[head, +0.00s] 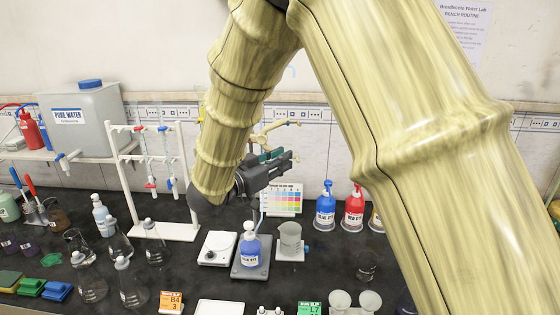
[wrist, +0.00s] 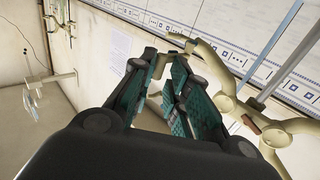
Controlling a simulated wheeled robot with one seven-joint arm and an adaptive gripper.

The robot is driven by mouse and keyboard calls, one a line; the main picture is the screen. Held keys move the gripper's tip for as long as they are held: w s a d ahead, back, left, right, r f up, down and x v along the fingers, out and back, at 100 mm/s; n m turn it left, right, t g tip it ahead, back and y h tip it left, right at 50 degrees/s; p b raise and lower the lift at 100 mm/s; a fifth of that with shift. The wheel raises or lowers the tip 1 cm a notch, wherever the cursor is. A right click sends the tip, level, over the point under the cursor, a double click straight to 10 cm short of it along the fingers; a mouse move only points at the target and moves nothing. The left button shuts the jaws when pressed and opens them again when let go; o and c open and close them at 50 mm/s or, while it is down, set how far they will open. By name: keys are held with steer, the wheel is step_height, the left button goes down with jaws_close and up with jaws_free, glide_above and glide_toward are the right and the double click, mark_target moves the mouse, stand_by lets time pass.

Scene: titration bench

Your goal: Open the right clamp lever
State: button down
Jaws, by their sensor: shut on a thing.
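The beige clamp (head: 266,135) shows behind and above my gripper (head: 290,157) in the head view, partly hidden by my arm and gripper. In the wrist view the clamp's rounded body (wrist: 228,104) is on the right, and its curved beige lever (wrist: 207,57) reaches toward the tips of my gripper (wrist: 166,66). The teal-padded fingers converge there, shut on the slim lever end; the exact contact is mostly hidden by the fingers. I cannot tell the lever's angle exactly.
A white stand with burettes (head: 164,231) stands left. Below my gripper are a blue-labelled bottle (head: 250,250), a beaker (head: 290,236) and a colour chart (head: 281,197). Blue (head: 325,208) and red (head: 353,210) bottles stand right. Flasks crowd the bench's left; the wall is close behind.

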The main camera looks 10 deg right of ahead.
steer(key=shift+w+r, duration=0.1)
steer(key=shift+r, duration=0.15)
steer(key=c, duration=1.5)
jaws_free()
steer(key=shift+d, duration=0.1)
steer(key=shift+o, duration=0.9)
steer(key=shift+w+f, duration=0.1)
steer(key=shift+f, duration=0.1)
steer(key=v, duration=0.7)
steer(key=shift+s+a, duration=0.25)
